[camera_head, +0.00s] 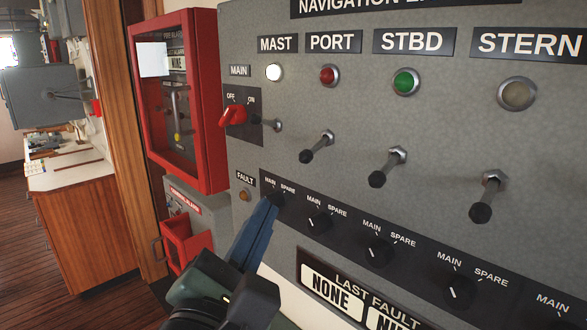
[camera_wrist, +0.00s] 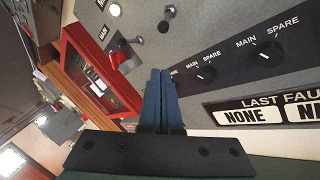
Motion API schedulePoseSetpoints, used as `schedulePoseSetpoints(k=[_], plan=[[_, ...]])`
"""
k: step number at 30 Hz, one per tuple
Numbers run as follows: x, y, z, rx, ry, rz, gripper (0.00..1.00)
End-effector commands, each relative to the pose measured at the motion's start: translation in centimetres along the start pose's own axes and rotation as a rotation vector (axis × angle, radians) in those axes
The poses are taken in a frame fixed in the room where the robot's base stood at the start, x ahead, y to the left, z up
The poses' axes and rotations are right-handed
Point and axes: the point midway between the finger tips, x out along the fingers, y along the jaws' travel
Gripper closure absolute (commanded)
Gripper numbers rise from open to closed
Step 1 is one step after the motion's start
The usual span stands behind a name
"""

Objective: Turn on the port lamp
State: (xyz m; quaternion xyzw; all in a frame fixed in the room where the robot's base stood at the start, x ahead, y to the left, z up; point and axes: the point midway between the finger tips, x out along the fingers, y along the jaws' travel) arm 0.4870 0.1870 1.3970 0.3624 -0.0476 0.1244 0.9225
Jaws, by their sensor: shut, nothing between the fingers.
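The red PORT lamp (camera_head: 329,76) sits on the grey navigation lights panel under the PORT label (camera_head: 333,41). I cannot tell for sure whether it is lit. Its toggle switch (camera_head: 317,146) is below it, with the dark-tipped lever slanting down and left in the head view. My gripper (camera_head: 274,200) has its blue fingers together and empty, in front of the lower knob row, below and left of the PORT toggle and apart from it. The wrist view shows the shut fingers (camera_wrist: 162,74) pointing up toward the panel, with dark toggle tips just beyond them.
The white MAST lamp (camera_head: 274,72) looks bright; the green STBD (camera_head: 405,82) and dull STERN (camera_head: 516,94) lamps are to the right. STBD (camera_head: 388,167) and STERN (camera_head: 487,197) toggles stick out below. A red main switch (camera_head: 234,116) and red box (camera_head: 180,100) are left.

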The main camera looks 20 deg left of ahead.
Motion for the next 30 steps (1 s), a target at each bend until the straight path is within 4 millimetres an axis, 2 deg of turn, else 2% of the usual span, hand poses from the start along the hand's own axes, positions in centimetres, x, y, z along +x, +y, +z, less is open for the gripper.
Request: schedulePoseSetpoints(k=[5,15,20,24,30], plan=[[1.4,0.2,0.2,-0.001,-0.001,0.001,1.00],[7.8,0.2,0.3,0.001,0.000,-0.001,1.00],[10.2,0.2,0.3,0.001,-0.001,-0.001,1.00],[8.7,0.2,2.0,0.004,-0.001,0.000,1.00],[7.6,0.1,3.1,0.002,-0.001,0.000,1.00]])
